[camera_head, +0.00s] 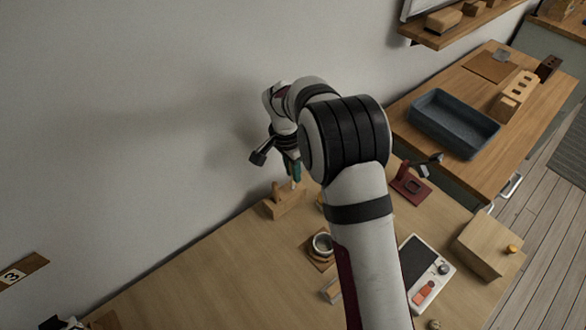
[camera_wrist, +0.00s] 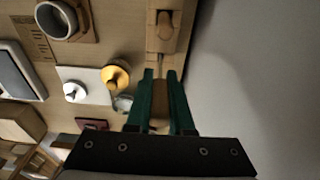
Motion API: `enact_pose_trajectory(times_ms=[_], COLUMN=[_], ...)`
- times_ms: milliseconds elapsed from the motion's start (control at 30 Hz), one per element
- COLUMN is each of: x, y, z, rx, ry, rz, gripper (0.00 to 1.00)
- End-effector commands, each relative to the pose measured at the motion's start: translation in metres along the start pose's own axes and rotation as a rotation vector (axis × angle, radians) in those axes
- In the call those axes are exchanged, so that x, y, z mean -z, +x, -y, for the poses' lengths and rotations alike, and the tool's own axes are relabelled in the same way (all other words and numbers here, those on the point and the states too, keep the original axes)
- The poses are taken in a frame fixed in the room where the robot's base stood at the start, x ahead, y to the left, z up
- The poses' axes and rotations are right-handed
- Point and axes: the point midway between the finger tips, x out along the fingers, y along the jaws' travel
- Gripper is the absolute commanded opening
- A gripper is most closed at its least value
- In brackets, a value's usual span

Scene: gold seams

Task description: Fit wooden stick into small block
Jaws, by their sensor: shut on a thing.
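My gripper (camera_head: 292,170) is above a small wooden block (camera_head: 284,204) near the wall-side edge of the table. In the wrist view, its green fingers (camera_wrist: 162,80) are shut on a brown wooden stick (camera_wrist: 160,100). In the head view the stick's pale tip (camera_head: 293,184) shows just below the fingers, at the block's upper side. I cannot tell whether it touches the block. The block also shows at the top of the wrist view (camera_wrist: 166,44), with a rounded wooden piece on it. My arm hides part of the table beside the block.
A metal cup (camera_head: 322,244) on a wooden coaster stands nearby. A yellow round thing (camera_wrist: 115,78) lies close beside the fingers in the wrist view. The wall (camera_head: 120,140) is close behind. A dark red stand (camera_head: 411,184) and a light panel (camera_head: 427,272) are right of my arm.

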Motion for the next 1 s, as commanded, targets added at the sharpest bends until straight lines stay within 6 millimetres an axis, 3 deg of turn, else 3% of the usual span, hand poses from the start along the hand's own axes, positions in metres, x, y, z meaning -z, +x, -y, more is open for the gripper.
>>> enact_pose_trajectory(times_ms=[1000], x=[-0.002], y=[0.016], z=[0.000], rx=[0.000], ry=[0.000], rz=[0.000], gripper=[0.00])
